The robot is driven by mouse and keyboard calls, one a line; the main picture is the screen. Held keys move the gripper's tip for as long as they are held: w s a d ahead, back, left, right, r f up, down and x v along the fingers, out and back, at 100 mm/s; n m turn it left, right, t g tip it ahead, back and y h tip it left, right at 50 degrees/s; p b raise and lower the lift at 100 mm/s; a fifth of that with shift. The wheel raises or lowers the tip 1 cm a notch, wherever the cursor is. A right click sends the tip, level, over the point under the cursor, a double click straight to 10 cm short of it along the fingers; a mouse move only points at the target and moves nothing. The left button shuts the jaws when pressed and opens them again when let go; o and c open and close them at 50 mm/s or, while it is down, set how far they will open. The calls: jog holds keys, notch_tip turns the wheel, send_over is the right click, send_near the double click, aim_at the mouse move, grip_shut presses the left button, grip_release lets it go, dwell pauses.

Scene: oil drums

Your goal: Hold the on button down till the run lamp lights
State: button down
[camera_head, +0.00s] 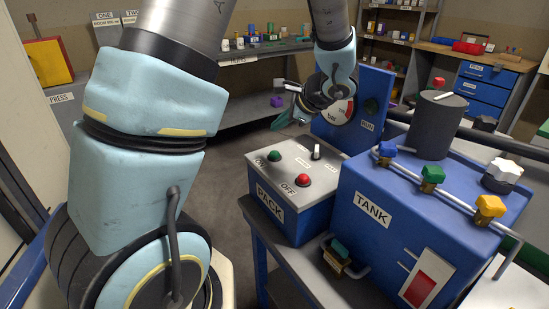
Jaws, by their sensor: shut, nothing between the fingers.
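The pack box (310,217) is blue with a pale top and stands on a bench. The green on button (274,156) sits at the left of its top, beside the ON label. The run lamp (371,106) is a dark, unlit green disc on the blue panel behind, above the RUN label. My gripper (281,121) is shut and empty. In the picture it shows above and behind the on button, apart from it. Its fingers are small here, and part of it is hidden by my wrist.
A red off button (303,180) and a toggle switch (316,151) share the pack's top. The blue tank (390,215) stands to the right, with a pipe and coloured valve knobs. A gauge beside the panel is partly hidden by my wrist. Open floor lies to the left.

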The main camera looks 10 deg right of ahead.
aim_at(278, 155)
notch_tip(278, 155, down, 5)
jog(key=b, duration=0.3)
jog(key=shift+f+b, duration=0.1)
jog(key=shift+b, duration=0.25)
dwell(1.6)
jog(key=shift+f+b, duration=0.3)
jog(key=shift+b, duration=0.05)
jog(key=shift+f+b, duration=0.45)
jog(key=shift+f, duration=0.05)
dwell(1.6)
jog(key=shift+r+p, duration=0.65)
jog(key=shift+r, duration=0.35)
jog(key=shift+r+p, duration=1.85)
jog(key=shift+r, duration=0.7)
